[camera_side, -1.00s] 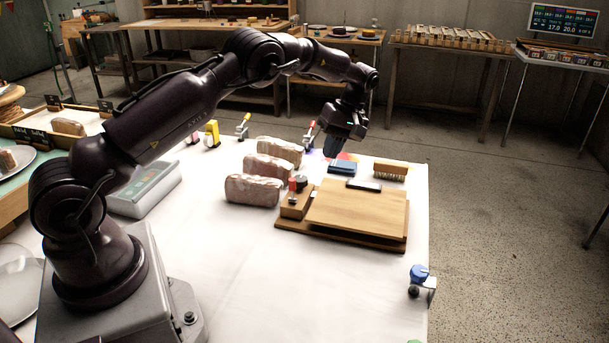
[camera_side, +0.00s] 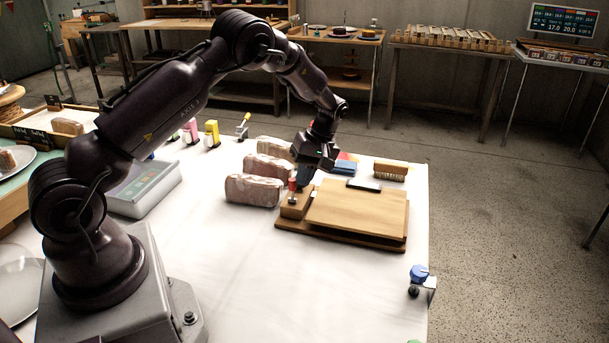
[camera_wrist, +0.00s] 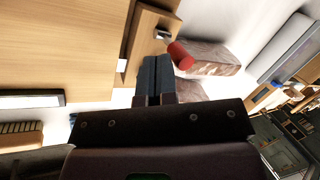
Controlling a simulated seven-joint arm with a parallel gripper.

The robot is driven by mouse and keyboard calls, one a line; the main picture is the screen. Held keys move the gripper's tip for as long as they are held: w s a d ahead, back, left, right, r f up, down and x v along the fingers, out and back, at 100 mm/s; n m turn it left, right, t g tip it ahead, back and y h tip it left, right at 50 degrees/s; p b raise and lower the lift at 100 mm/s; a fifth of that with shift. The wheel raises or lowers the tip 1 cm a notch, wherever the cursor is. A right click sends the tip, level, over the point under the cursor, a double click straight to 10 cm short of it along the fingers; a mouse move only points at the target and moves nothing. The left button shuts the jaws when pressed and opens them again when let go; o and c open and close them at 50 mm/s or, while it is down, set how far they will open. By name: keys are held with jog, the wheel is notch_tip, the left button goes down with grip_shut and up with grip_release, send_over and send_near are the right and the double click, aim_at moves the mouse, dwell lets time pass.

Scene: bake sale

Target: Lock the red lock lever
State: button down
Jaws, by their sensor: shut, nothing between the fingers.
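The red lock lever (camera_side: 292,184) stands upright on a small wooden block (camera_side: 296,204) at the left end of a wooden board (camera_side: 358,211). In the wrist view its red end (camera_wrist: 181,54) shows just beyond and to the right of my fingertips. My gripper (camera_side: 303,184) is shut and empty, pointing down beside the lever on its far right side. In the wrist view my two closed fingers (camera_wrist: 154,72) lie over the edge of the wooden block (camera_wrist: 150,35). I cannot tell whether the fingers touch the lever.
Several wrapped loaves (camera_side: 253,190) lie left of and behind the block. The white table front is clear.

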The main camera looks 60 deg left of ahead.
jog(key=shift+s+d+r+t+y, duration=0.1)
jog(key=shift+s+d+t+y, duration=0.35)
jog(key=shift+t+y, duration=0.2)
dwell(0.4)
jog(key=shift+s+d+t+y, duration=0.3)
jog(key=shift+d+t+y, duration=0.05)
jog(key=shift+t, duration=0.2)
jog(key=shift+s+d+f+n+t+y, duration=0.25)
jog(key=shift+s+d+f+t+y, duration=0.1)
jog(key=shift+s+d+t+y, duration=0.25)
jog(key=shift+s+d+f+n+t+y, duration=0.3)
jog(key=shift+s+d+t+y, duration=0.15)
jog(key=shift+s+d, duration=0.2)
jog(key=shift+a, duration=0.1)
jog(key=shift+w+a+f, duration=0.2)
jog(key=shift+w+a, duration=0.3)
jog(key=shift+w, duration=0.05)
